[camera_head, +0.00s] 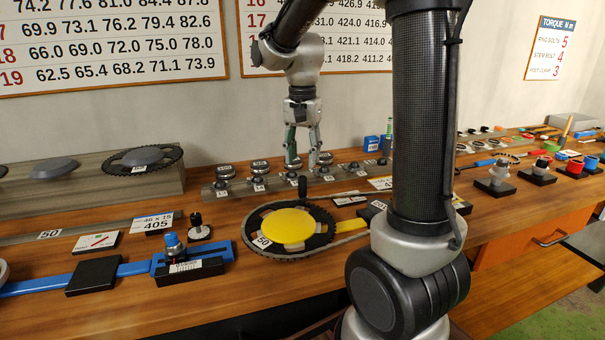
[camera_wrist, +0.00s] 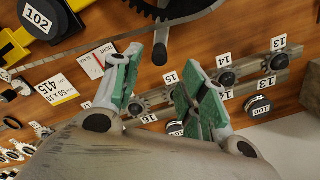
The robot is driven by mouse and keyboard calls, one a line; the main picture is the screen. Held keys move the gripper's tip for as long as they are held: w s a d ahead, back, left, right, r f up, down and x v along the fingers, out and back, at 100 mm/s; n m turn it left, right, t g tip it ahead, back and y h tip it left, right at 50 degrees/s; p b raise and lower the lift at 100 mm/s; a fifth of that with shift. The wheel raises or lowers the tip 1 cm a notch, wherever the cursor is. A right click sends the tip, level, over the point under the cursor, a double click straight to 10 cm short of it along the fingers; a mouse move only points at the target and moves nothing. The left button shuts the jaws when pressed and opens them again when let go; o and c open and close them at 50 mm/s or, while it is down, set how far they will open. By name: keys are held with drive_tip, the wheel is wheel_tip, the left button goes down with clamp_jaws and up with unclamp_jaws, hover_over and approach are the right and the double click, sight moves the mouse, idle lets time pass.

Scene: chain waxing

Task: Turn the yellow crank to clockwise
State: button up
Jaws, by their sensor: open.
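The yellow crank disc (camera_head: 285,226) lies on a dark toothed chainring with a chain around it, tagged 50, on the bench in the head view. An upright black handle (camera_head: 302,187) stands at its far edge. My gripper (camera_head: 303,166) hangs pointing down just behind and above the handle, fingers apart. In the wrist view, my gripper (camera_wrist: 160,62) shows its two green-padded fingers spread. Part of the dark toothed ring (camera_wrist: 150,10) shows at the top edge. A dark upright piece (camera_wrist: 161,42) shows between the fingertips, probably the handle; contact cannot be told.
A rail of numbered small sprockets (camera_head: 228,188) runs behind the crank, close under my gripper. A blue tool with a black block (camera_head: 188,268) lies to the left. A grey stand (camera_head: 80,186) with large chainrings is at the back left. My arm hides part of the bench at right.

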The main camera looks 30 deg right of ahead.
drive_tip(key=shift+r, duration=1.65)
drive_tip(key=shift+n, duration=0.4)
drive_tip(key=shift+s+f+n, duration=0.15)
drive_tip(key=shift+f+n, duration=0.25)
drive_tip(key=shift+n, duration=0.3)
drive_tip(key=s+r+n+t, duration=0.2)
drive_tip(key=s+n+t, duration=0.2)
drive_tip(key=s, duration=1.5)
drive_tip(key=n, duration=0.3)
drive_tip(key=shift+s+n, duration=0.4)
drive_tip(key=shift+d, duration=0.1)
